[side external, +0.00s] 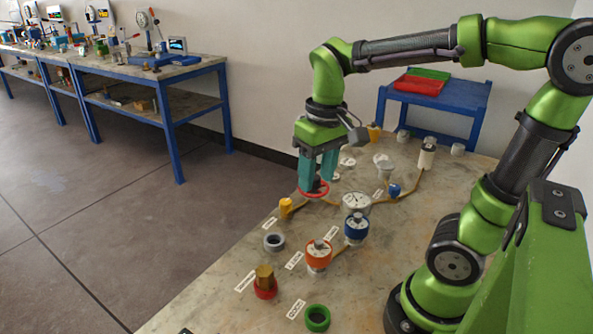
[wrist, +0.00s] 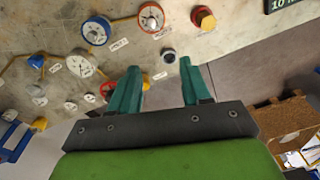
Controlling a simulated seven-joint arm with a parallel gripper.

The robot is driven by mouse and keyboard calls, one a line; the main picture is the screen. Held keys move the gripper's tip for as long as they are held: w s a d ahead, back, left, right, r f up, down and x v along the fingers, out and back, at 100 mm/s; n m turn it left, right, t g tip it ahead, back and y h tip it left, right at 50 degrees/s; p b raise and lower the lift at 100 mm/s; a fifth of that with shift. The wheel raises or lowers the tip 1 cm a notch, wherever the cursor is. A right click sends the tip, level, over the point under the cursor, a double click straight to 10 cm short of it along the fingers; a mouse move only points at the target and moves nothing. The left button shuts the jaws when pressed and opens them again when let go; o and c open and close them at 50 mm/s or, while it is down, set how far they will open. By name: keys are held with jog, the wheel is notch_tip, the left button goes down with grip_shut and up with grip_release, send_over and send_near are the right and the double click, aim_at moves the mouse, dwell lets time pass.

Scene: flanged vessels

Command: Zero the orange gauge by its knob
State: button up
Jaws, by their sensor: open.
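The orange gauge (side external: 319,258) stands upright on the stone-topped bench, with an orange band, a white body and a small grey knob (side external: 319,244) on top. In the wrist view the orange-rimmed gauge (wrist: 151,17) is at the top, beyond my fingertips, its pale dial partly showing; the needle's reading is too small to tell. My gripper (side external: 317,182) points down behind and left of the gauge in the side view, above a red ring-shaped wheel (side external: 314,192). In the wrist view my gripper (wrist: 159,65) has its two teal fingers wide apart with nothing between them.
A blue gauge (side external: 356,228) and a white dial (side external: 356,202) stand close to the orange gauge. A grey ring (side external: 274,242), a red-based brass hex piece (side external: 265,283) and a green ring (side external: 317,318) lie around it. Brown pipes and labels run between. Bare bench shows at front left.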

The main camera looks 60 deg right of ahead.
jog(key=s+a+t, duration=0.1)
jog(key=t, duration=0.1)
jog(key=s+a+t+y, duration=0.1)
jog(key=a+t, duration=0.1)
jog(key=a+r+t, duration=0.1)
jog(key=t, duration=0.1)
jog(key=shift+s+a+m+y, duration=0.2)
jog(key=shift+s+m+y, duration=0.2)
dwell(1.5)
